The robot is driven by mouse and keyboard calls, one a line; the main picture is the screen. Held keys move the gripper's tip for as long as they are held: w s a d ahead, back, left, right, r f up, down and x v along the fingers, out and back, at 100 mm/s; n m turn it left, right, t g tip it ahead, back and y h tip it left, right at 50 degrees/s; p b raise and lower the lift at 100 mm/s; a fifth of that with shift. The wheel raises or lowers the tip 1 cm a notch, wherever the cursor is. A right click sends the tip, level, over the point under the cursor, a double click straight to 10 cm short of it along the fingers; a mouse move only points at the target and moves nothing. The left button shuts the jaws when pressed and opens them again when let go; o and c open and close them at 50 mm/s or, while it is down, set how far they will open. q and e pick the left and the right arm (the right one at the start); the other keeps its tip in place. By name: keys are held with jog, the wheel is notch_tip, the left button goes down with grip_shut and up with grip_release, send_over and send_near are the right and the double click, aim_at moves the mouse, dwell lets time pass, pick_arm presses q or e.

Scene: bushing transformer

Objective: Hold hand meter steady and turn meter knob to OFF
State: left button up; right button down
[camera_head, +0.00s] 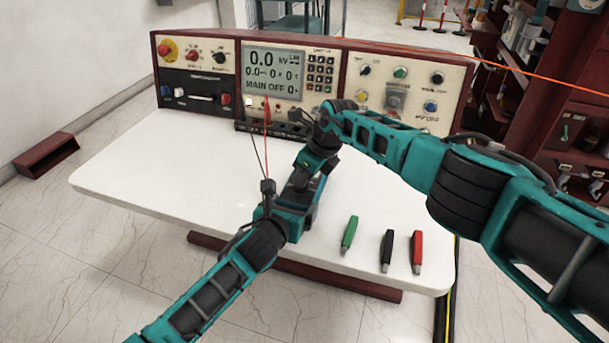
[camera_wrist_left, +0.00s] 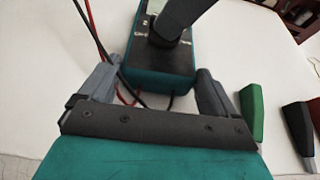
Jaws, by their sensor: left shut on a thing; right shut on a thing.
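The hand meter (camera_head: 297,212), a teal and black box with red and black leads, is on the white table, partly covered by my grippers. In the left wrist view the meter (camera_wrist_left: 158,78) shows its lower end and part of a pale display. My left gripper (camera_head: 285,212) is shut on the meter, its two grey fingers (camera_wrist_left: 158,80) on either side of the body. My right gripper (camera_head: 308,170) comes down over the meter's face, shut at the knob. In the left wrist view a dark right finger (camera_wrist_left: 182,18) covers the knob, so its setting is hidden.
Green (camera_head: 349,235), black (camera_head: 387,251) and red (camera_head: 417,252) clips lie on the table (camera_head: 150,185) to the right of the meter. A control console (camera_head: 345,85) with a lit display stands along the back edge. The table's left side is clear.

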dwell(0.3)
jog(key=c, duration=1.1)
grip_release()
jog(key=shift+c, duration=0.2)
jog(key=shift+r, duration=0.1)
jog(key=shift+d+r, duration=0.3)
jog(key=shift+r, duration=0.35)
jog(key=v, duration=1)
jog(key=shift+s+d+r, duration=0.15)
jog(key=shift+s+r, duration=0.05)
jog(key=shift+c, duration=0.3)
